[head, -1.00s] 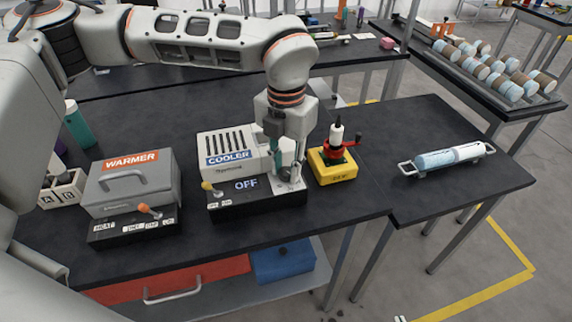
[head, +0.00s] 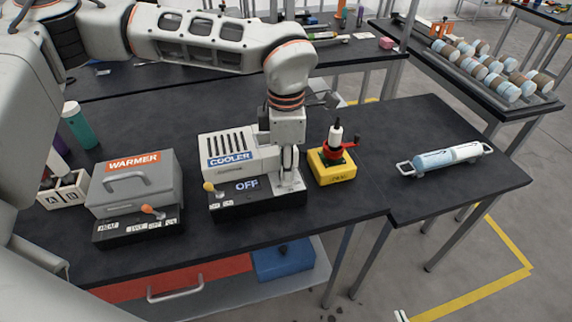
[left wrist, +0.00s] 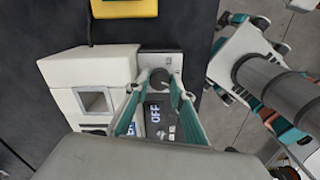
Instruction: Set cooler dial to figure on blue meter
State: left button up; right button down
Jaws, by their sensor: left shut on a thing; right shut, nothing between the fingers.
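The white cooler (head: 223,147) stands on the table, with a black front base and a display reading OFF (head: 247,184). The display also shows in the left wrist view (left wrist: 155,114). The round grey dial (left wrist: 160,76) sits on a light plate at the cooler's right end. My left gripper (left wrist: 163,84) reaches down over it, its teal fingers closed on the dial. In the head view the left gripper (head: 288,178) hides the dial. My right gripper (head: 401,316) shows only as a small tip at the bottom edge. I make out no readable blue meter.
A grey warmer (head: 130,184) stands left of the cooler. A yellow box (head: 334,175) with a red handle stands close on its right. A white-and-blue cylinder in a holder (head: 447,158) lies farther right. A blue box (head: 283,262) sits on the lower shelf.

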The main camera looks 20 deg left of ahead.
pick_arm(q)
jog(key=m+p, duration=0.1)
jog(key=m, duration=0.3)
jog(key=shift+m, duration=0.3)
jog(key=shift+m+p, duration=0.35)
jog(key=shift+m, duration=1.25)
jog(key=shift+o, duration=0.2)
jog(key=shift+c, duration=0.2)
jog(key=o, duration=1.1)
jog(key=shift+o, duration=0.2)
